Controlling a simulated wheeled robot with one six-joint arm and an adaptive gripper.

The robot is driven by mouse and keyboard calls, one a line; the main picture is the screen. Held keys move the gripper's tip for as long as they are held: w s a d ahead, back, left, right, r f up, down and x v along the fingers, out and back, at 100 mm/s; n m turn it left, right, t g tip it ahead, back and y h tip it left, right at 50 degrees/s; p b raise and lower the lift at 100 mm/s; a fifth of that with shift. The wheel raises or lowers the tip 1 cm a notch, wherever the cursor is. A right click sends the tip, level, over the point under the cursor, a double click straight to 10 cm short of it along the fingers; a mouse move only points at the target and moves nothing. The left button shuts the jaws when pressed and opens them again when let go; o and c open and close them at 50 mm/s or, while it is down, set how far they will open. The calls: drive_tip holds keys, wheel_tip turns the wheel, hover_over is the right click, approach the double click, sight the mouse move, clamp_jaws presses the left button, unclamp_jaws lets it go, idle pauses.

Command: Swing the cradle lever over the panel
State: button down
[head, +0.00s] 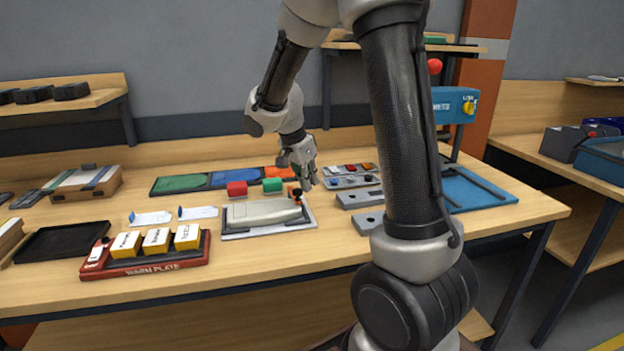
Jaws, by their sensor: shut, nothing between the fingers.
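The cradle (268,231) is a light grey plate on the table, left of my upright arm link. A pale panel (258,213) lies in it. The cradle lever (297,192), small with dark and orange parts, shows at the cradle's back right corner. My gripper (310,184) points down right beside the lever, shut and empty. I cannot tell whether its fingers touch the lever. The lever's exact angle is too small to make out.
Grey blocks (358,199) and a switch tray (352,181) lie to the right. A black tray (60,243) is far left.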

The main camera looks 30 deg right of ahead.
drive_tip(key=shift+a, duration=0.3)
idle(0.4)
